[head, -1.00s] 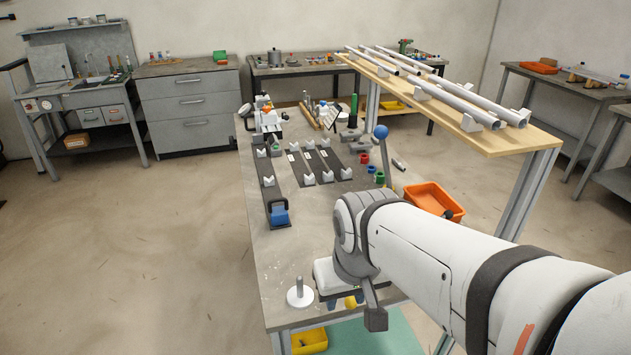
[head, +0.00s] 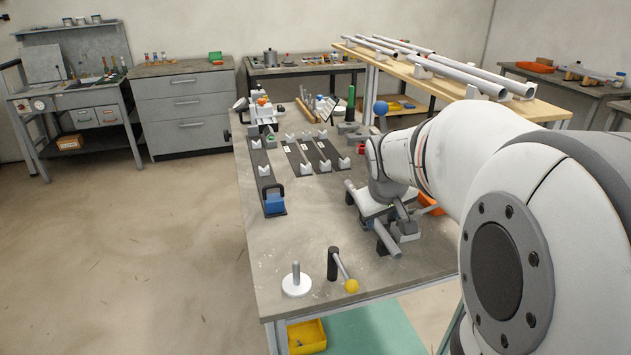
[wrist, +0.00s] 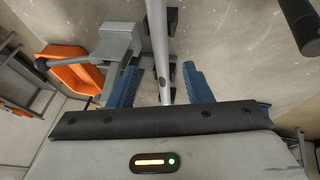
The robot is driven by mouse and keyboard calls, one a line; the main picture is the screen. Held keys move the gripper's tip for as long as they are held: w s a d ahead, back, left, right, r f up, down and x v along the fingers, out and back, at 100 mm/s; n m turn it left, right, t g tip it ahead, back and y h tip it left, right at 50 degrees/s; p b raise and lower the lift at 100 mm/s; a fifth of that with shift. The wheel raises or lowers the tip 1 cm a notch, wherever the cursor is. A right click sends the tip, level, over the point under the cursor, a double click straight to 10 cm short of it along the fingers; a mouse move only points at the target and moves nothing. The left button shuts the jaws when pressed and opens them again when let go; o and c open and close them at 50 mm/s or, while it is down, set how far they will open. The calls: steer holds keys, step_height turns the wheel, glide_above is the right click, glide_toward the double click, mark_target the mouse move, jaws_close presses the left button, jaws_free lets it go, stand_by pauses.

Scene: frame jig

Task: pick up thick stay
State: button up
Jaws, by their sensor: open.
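A grey round tube (head: 373,232), taken as the thick stay, lies slantwise over dark supports near the bench's right edge. In the wrist view the tube (wrist: 158,48) runs lengthwise between the two blue fingers of my gripper (wrist: 160,84). The fingers are apart, one on each side of it, with a visible gap on both sides. The tube's lower end disappears behind the dark edge of my gripper body. In the head view my wrist partly covers this area, and the fingertips are hard to make out.
A lever with a yellow knob (head: 351,286) and a white disc with a peg (head: 296,281) stand at the bench front. Dark strips with white V-blocks (head: 307,164) lie further back. An orange bin (wrist: 73,67) is close by. A raised shelf (head: 450,83) carries long tubes.

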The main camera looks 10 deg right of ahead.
mark_target(380, 227)
steer(key=x, duration=0.6)
steer(key=shift+w, duration=0.3)
steer(key=shift+c, duration=0.2)
jaws_close()
